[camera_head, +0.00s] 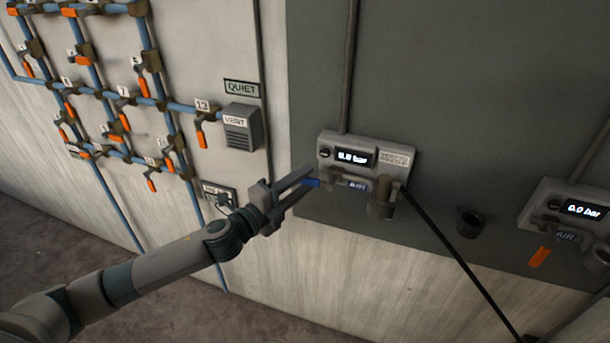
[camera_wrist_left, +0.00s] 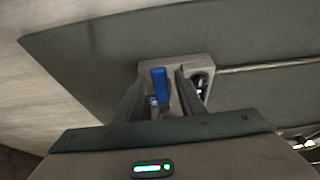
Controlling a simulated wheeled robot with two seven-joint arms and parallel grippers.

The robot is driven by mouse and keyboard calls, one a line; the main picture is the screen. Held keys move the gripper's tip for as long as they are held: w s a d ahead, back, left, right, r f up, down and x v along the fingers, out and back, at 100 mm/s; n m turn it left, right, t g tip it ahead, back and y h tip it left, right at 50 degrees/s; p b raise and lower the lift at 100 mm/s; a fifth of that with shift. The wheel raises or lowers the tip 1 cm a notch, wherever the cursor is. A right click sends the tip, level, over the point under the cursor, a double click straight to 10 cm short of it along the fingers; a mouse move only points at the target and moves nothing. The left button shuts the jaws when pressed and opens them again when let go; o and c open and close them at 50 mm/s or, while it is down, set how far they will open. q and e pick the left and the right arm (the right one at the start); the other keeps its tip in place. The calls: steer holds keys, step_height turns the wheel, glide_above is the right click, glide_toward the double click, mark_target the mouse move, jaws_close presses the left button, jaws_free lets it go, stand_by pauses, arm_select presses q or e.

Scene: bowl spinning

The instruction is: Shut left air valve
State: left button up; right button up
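The left air valve unit (camera_head: 368,158) is a grey box on the dark wall panel with a display reading 0.0 bar and a lit label below. In the left wrist view the blue handle (camera_wrist_left: 160,82) stands between the two fingers (camera_wrist_left: 160,92), with a gap visible on both sides. The gripper looks open around it. My right gripper is not in view.
A second unit (camera_head: 572,215) with an orange handle (camera_head: 540,256) is at the right, also reading 0.0 bar. A black hose (camera_head: 440,235) slopes down from the left unit. Blue pipes with several orange-handled valves and a vent box (camera_head: 243,127) are at upper left.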

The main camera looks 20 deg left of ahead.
arm_select(q)
steer(key=shift+w+d, duration=0.2)
steer(key=shift+w, duration=0.3)
jaws_close()
steer(key=shift+f, duration=0.1)
